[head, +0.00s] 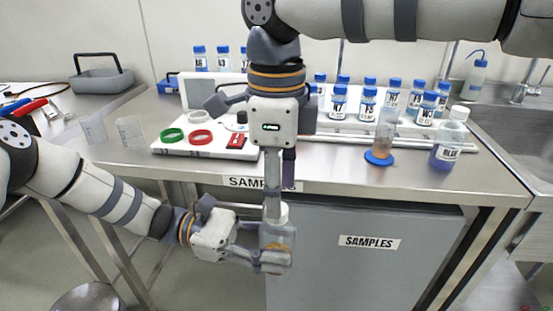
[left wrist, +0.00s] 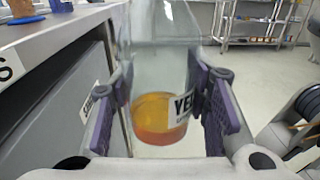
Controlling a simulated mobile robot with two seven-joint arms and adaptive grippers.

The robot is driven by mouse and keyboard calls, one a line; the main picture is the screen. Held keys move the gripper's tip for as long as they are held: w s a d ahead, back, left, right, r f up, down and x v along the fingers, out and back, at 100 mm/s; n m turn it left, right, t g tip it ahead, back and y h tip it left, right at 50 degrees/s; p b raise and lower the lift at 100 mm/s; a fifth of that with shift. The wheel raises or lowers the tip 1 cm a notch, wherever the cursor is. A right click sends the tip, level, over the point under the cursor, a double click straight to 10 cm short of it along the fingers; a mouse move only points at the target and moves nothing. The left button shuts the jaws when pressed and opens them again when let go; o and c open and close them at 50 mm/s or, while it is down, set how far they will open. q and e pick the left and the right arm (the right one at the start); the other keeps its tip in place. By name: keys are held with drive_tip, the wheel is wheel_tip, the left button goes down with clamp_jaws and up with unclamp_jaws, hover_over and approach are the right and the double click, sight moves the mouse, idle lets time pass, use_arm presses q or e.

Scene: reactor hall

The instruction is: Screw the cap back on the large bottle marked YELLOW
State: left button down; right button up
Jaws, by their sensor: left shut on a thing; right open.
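The large bottle (head: 284,238) is clear, with yellow-orange liquid low inside. It stands upright in my left gripper (head: 272,258), in front of the bench edge. In the left wrist view the bottle (left wrist: 158,65) shows a label beginning "YE", between the two purple pads of my left gripper (left wrist: 165,105). My right gripper (head: 273,212) points straight down over the bottle's top and is open. A white cap (head: 284,212) shows at the bottle's neck, beside the right finger. Whether it is seated on the thread, I cannot tell.
A bottle marked BLUE (head: 447,145) stands at the bench's right, near an orange-filled cylinder (head: 384,135). Several blue-capped sample bottles stand behind. A white tray (head: 170,148) holds red and green rings. The grey SAMPLES cabinet (head: 400,270) is behind the held bottle. A sink is far right.

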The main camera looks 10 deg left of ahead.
drive_tip(key=shift+f, duration=1.5)
clamp_jaws()
drive_tip(key=shift+o, duration=0.7)
unclamp_jaws()
drive_tip(key=shift+r, duration=0.1)
wheel_tip(320, 180, up, 12)
